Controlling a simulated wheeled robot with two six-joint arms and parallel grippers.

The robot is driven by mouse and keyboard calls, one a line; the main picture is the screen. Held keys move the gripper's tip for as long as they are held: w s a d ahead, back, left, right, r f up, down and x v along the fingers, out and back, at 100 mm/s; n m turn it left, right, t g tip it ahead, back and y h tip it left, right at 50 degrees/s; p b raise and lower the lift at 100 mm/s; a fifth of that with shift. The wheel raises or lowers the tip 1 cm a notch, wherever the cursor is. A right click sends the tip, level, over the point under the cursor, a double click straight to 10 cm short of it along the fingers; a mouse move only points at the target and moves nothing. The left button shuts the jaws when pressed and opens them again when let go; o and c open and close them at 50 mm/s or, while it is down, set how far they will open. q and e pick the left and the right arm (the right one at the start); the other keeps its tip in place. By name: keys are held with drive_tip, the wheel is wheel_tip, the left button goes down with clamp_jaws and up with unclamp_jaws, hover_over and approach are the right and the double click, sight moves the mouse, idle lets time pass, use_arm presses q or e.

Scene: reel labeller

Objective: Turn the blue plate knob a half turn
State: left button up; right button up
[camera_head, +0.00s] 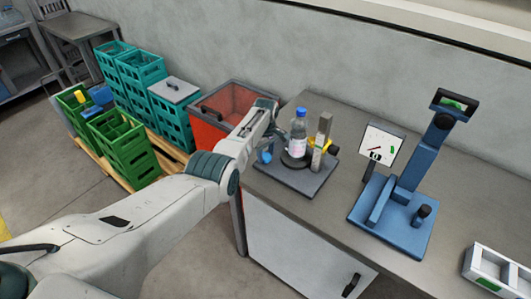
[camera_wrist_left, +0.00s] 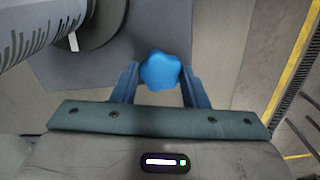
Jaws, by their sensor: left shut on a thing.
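The blue plate knob (camera_wrist_left: 160,70) is a lobed knob at the edge of the grey labeller base. It also shows in the head view (camera_head: 265,157), low at the left side of the base (camera_head: 302,180). My left gripper (camera_wrist_left: 158,78) has one finger on each side of the knob and is shut on it. In the head view the left gripper (camera_head: 272,140) partly hides the knob. A bottle with a blue cap (camera_head: 299,132) stands upright on the round dark plate (camera_head: 294,160) of the labeller. My right gripper is not in view.
A grey post (camera_head: 320,140) with a yellow part stands right of the bottle. A blue stand with a dial (camera_head: 405,200) is further right on the bench (camera_head: 345,240). A red bin (camera_head: 240,100) and green crates (camera_head: 125,145) stand to the left.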

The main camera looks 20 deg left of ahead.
sight(265, 155)
use_arm(q)
drive_tip(key=shift+w+r+n, duration=0.15)
drive_tip(key=shift+r+n, duration=0.05)
drive_tip(key=shift+n, duration=0.7)
drive_tip(key=o, duration=1)
drive_tip(key=shift+f, duration=0.1)
drive_tip(key=shift+r, duration=0.3)
wheel_tip(265, 155, up, 10)
drive_tip(key=shift+r+b, duration=0.1)
drive_tip(key=shift+b, duration=0.6)
